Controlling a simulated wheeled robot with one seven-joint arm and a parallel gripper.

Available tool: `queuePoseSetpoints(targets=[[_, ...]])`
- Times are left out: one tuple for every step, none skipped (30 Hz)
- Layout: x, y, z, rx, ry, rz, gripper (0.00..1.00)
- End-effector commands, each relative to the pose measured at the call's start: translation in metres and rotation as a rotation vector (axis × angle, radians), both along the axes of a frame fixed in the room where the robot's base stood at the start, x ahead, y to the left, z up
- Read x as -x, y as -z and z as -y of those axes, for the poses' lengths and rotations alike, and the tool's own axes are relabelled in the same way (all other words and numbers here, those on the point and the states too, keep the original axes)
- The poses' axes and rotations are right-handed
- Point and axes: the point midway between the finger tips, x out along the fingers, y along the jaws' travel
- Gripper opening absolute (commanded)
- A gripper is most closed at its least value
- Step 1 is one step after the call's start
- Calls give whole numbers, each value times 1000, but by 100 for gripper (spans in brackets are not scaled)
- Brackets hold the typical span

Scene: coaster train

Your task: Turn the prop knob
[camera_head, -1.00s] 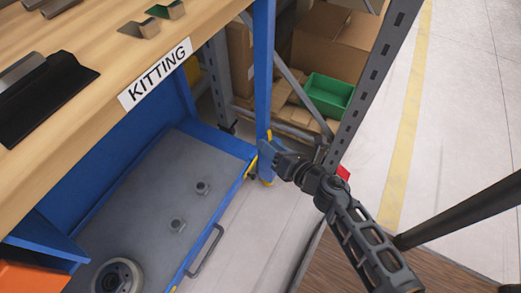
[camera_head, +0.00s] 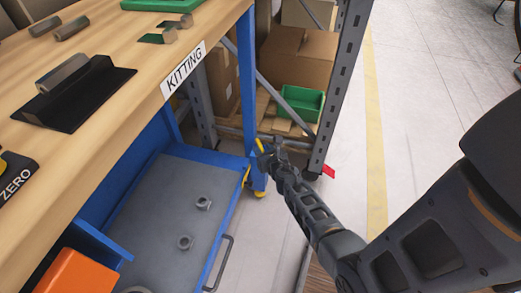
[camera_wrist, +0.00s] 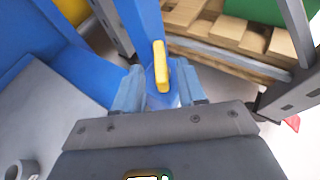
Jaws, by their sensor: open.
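A short yellow bar (camera_wrist: 161,66), which looks like the prop knob, stands against the blue post (camera_wrist: 143,25) in the wrist view. In the head view a small yellow piece (camera_head: 259,145) shows right beside my gripper (camera_head: 268,152), at the lower part of the post. My gripper (camera_wrist: 159,92) is open in the wrist view, with a pale blue finger on each side of the yellow bar. The fingers look apart from it; whether either touches it I cannot tell. A bluish rounded shape lies behind the bar, partly hidden between the fingers.
A blue-framed grey drawer (camera_head: 160,215) with several metal parts sits left of my gripper, under the wooden KITTING bench (camera_head: 110,60). A grey rack upright (camera_head: 340,90) stands close on the right, before a green bin (camera_head: 290,101) and cardboard boxes. Floor is open further right.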

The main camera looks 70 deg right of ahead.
Motion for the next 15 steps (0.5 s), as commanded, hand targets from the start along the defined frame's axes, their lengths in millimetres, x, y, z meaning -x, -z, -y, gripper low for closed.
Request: queuePoseSetpoints(targets=[[-4,5,7,1,1,0,40],[-7,7,9,1,0,1,40],[-10,8,12,0,0,1,40],[-12,9,14,0,0,1,40],[-13,10,16,0,1,1,40],[-14,11,17,0,1,0,40],[-15,11,19,0,1,0,40],[-16,11,19,0,1,0,40],[-17,11,20,0,0,1,40],[-17,11,21,-1,0,1,40],[-18,11,21,-1,0,1,40],[-18,11,21,-1,0,1,40],[-18,11,21,-1,0,1,40],[-18,11,21,-1,0,1,40],[-18,11,21,-1,0,1,40]])
